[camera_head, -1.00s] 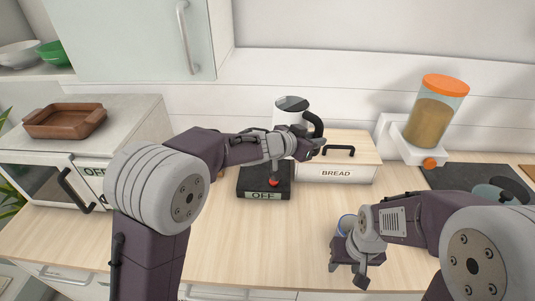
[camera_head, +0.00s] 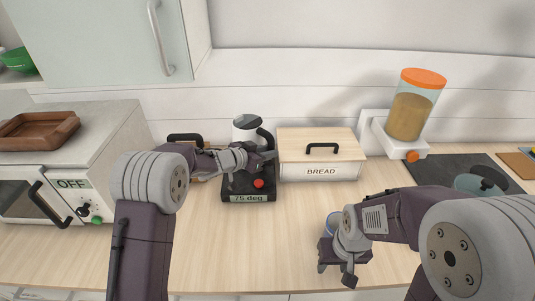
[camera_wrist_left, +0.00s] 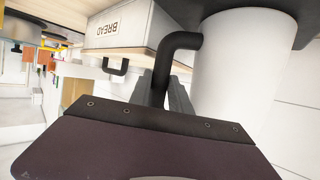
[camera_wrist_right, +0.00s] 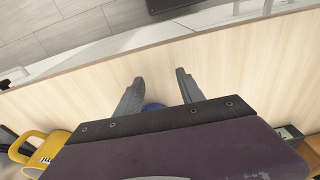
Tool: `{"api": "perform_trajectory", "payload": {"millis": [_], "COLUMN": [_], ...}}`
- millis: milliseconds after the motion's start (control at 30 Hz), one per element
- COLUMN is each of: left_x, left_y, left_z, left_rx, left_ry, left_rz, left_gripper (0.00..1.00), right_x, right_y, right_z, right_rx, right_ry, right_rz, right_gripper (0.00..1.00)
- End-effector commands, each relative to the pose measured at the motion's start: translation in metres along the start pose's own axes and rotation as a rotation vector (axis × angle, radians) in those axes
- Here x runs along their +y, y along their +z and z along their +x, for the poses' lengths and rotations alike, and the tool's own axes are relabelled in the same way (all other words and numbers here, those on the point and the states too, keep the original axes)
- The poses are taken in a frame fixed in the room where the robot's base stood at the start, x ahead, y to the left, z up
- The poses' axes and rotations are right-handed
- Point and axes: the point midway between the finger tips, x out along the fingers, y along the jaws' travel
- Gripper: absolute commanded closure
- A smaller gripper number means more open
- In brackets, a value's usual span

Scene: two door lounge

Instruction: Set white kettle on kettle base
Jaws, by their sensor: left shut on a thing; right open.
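The white kettle (camera_head: 245,129), with a dark lid and black handle (camera_head: 266,138), stands upright over the black kettle base (camera_head: 263,197). The base has a red knob, and its display reads "75 deg". In the left wrist view the white kettle body (camera_wrist_left: 240,70) meets a dark surface at its bottom, with no gap visible. My left gripper (camera_head: 264,158) is shut on the black handle, which shows between its fingers in the left wrist view (camera_wrist_left: 178,45). The gripper hides part of the kettle's lower body. My right gripper (camera_head: 335,273) is open and empty over the counter front.
A blue-rimmed cup (camera_head: 328,224) is beside my right wrist. A dispenser (camera_head: 408,118) and a pot (camera_head: 478,184) are at right.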

Motion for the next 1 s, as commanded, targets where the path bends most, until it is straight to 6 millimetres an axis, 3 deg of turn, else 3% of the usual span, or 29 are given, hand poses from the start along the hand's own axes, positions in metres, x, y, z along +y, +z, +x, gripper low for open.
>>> {"api": "perform_trajectory", "payload": {"millis": [267,300,367,400,767,1000], "left_x": [0.000,0.000,0.000,0.000,0.000,-0.001], "left_y": [0.000,0.003,0.003,0.003,-0.001,-0.002], "left_z": [0.001,0.001,0.001,0.001,-0.004,-0.057], "left_rx": [0.003,-0.002,-0.002,-0.002,-0.001,0.000], "left_ry": [0.000,0.000,0.000,0.000,-0.001,-0.004], "left_rz": [0.003,-0.002,-0.001,-0.001,-0.001,-0.001], "left_gripper": [1.00,0.74,0.57,0.55,0.55,0.55], "right_x": [0.000,0.000,0.000,0.000,0.000,0.000], "right_y": [0.000,0.000,0.000,0.000,0.000,0.000], "right_z": [0.001,0.001,0.001,0.001,-0.001,0.000], "right_rx": [0.000,0.000,0.000,0.000,0.000,0.000], "right_ry": [0.000,0.000,0.000,0.000,0.000,0.000], "right_rz": [0.000,0.000,0.000,0.000,0.000,0.000], "right_gripper": [0.55,0.55,0.55,0.55,0.55,0.55]}}
